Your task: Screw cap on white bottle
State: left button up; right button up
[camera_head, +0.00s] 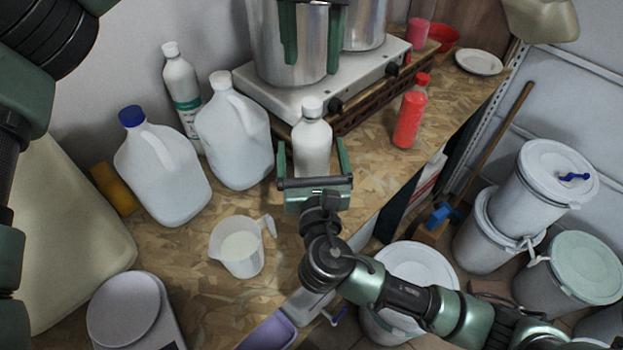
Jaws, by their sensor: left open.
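The white bottle (312,150) stands upright on the wooden worktop, with a white cap or top (312,107) on its neck. I cannot tell whether the cap is loose or tight. My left gripper (308,68) comes down from the top edge, its green fingers spread and empty. It shows above the bottle's top, in front of the metal pot. My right gripper (312,150), on the arm from the lower right, has one finger at each side of the bottle's body. I cannot tell whether those fingers touch it.
A blue-capped jug (160,175), a white jug (235,140) and a tall bottle (181,90) stand left. A measuring jug (240,250) is in front. The pot (265,55) stands on a hotplate (370,75) behind. A red bottle (408,118) is right. White drums (495,235) stand beyond the worktop's edge.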

aim_at(312, 102)
pick_arm(q)
jog(key=shift+d, duration=0.1)
pick_arm(e)
jog(key=shift+s, duration=0.1)
jog(key=c, duration=0.5)
grip_shut()
pick_arm(q)
jog(key=n, duration=0.4)
jog(key=shift+n, duration=0.3)
jog(key=n, duration=0.4)
jog(key=shift+n, duration=0.4)
jog(key=n, duration=0.8)
jog(key=shift+n, duration=0.4)
jog(key=shift+f, duration=4)
